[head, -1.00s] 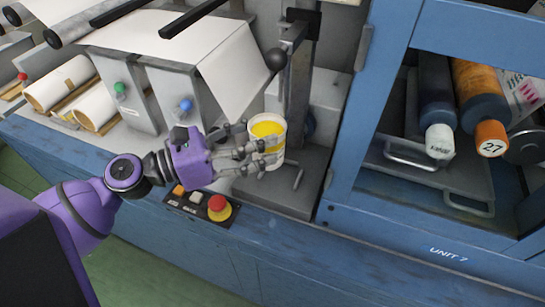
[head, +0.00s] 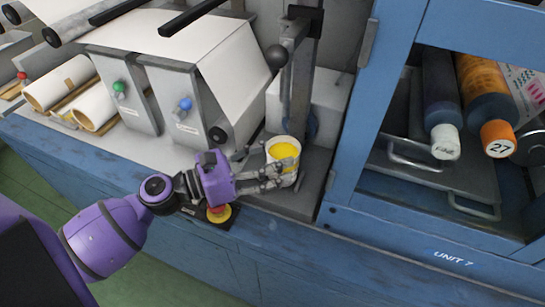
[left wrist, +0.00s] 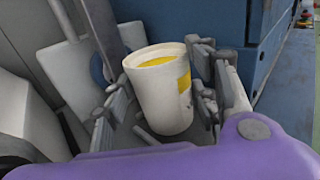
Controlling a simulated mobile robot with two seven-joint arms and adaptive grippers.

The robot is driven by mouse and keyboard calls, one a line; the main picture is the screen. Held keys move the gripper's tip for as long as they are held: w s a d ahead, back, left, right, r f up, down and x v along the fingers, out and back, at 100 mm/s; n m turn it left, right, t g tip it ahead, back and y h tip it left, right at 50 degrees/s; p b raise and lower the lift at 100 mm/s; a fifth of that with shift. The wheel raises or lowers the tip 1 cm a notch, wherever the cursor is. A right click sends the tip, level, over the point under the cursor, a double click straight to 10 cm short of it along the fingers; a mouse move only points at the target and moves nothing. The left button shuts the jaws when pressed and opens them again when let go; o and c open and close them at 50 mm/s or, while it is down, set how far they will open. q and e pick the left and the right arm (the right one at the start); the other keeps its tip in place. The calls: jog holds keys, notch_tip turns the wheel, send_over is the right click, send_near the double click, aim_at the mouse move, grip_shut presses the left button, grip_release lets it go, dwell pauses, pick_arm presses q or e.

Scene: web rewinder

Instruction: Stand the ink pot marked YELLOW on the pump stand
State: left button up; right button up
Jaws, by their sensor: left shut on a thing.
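A white pot (head: 285,151) with yellow ink inside is in my left gripper (head: 277,178), whose fingers are shut around its side. In the left wrist view the pot (left wrist: 158,92) is nearly upright between the fingers (left wrist: 165,115), with a yellow patch on its right side; no lettering is readable. The pot is over the grey plate of what looks like the pump stand (head: 317,172), in front of its upright post (head: 300,85). I cannot tell whether its bottom touches the plate. My right gripper is not in view.
A red stop button (head: 218,214) on a small panel lies under my left wrist. A lever with a black ball (head: 276,57) is above and behind the pot. A blue cabinet frame (head: 352,130) with ink bottles (head: 480,95) stands to the right. White rolls (head: 75,95) lie left.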

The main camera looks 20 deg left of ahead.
pick_arm(q)
jog(key=o, duration=1.3)
jog(key=shift+f, duration=0.1)
jog(key=o, duration=0.3)
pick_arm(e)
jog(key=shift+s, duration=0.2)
pick_arm(q)
jog(key=shift+s+r, duration=0.1)
jog(key=shift+r, duration=0.1)
jog(key=b+v, duration=0.1)
jog(key=v, duration=1.1)
jog(key=shift+b, duration=0.4)
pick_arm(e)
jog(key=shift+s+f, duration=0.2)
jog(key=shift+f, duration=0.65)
